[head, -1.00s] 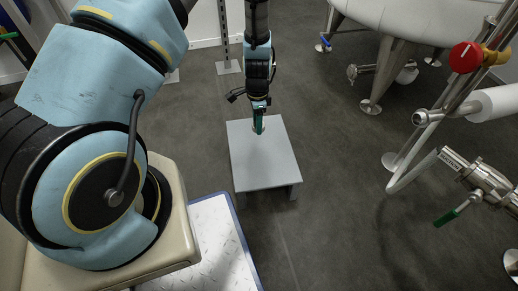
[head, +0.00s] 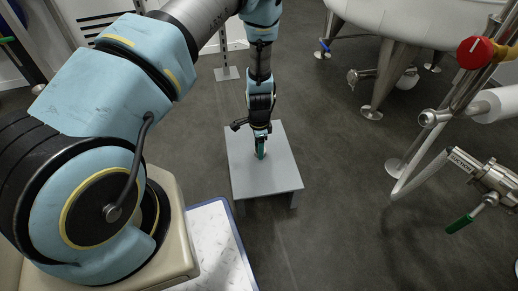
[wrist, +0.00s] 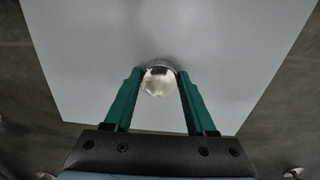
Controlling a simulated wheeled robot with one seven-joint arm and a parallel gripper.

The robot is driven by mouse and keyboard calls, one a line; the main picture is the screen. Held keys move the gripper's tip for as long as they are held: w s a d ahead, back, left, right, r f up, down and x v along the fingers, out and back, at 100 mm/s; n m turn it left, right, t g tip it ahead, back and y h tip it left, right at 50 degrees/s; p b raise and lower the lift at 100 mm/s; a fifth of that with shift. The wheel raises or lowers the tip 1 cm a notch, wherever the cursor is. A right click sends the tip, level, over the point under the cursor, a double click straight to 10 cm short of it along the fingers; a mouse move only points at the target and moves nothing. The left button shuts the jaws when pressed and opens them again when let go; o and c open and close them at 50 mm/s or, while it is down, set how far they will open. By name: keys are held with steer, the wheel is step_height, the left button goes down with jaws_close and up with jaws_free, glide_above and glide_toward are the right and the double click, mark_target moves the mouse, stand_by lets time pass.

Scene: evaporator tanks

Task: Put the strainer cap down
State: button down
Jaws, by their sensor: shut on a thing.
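The strainer cap (wrist: 159,80) is a shiny, round, silver metal piece between my two green fingertips in the wrist view. My gripper (head: 261,153) is shut on it, with a finger on each side. It also shows in the wrist view (wrist: 158,88). The gripper points down over the middle of a small grey table (head: 255,184), whose pale top (wrist: 230,55) lies behind the cap in the wrist view. The cap is very close to the tabletop; I cannot tell whether it touches. In the head view my fingers hide the cap.
The tabletop around the gripper is bare. A large tank (head: 430,15) on metal legs stands at the back right. Pipes, a red knob (head: 474,52) and a green-handled valve (head: 462,222) are at the right. Dark floor (head: 335,170) between them and the table is clear.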

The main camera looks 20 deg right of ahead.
steer(key=shift+c, duration=1.1)
jaws_free()
